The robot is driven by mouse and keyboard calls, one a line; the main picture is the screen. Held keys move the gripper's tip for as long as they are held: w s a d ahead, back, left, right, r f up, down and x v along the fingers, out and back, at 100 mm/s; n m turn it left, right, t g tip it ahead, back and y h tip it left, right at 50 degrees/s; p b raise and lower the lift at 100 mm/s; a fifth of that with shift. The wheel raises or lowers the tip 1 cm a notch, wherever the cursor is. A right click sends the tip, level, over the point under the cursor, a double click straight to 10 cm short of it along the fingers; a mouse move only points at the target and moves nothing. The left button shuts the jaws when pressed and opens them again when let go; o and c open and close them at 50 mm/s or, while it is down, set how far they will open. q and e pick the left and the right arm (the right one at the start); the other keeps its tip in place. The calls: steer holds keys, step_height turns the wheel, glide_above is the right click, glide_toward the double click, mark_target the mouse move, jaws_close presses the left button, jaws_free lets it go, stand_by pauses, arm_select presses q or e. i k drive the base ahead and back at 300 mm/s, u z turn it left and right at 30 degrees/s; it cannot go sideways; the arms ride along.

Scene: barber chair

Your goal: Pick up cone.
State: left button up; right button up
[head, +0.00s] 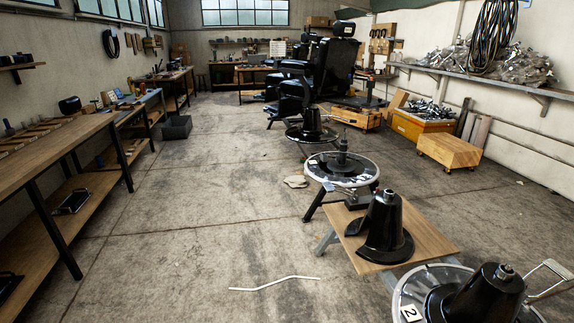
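Several black cone-shaped parts stand in a row on the right; I cannot tell which one the task means. The nearest black cone (482,297) sits upright on a round clear-rimmed stand (408,290) at the bottom right, cut by the frame edge. A second black cone (384,222), with a flared base, stands upright on a low wooden board (428,232). A smaller black cone (312,122) stands farther back on a round base. Neither of my grippers is in view.
A long wooden workbench (62,142) lines the left wall. A bent white rod (273,284) lies on the floor in front. A round stand (342,168) and black barber chairs (325,68) are behind the cones. The middle floor is mostly clear.

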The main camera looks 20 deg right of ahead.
mark_target(387, 242)
steer(key=z, duration=0.35)
steer(key=i, duration=1.65)
steer(key=z, duration=1.65)
steer(key=i, duration=1.05)
steer(key=z, duration=0.6)
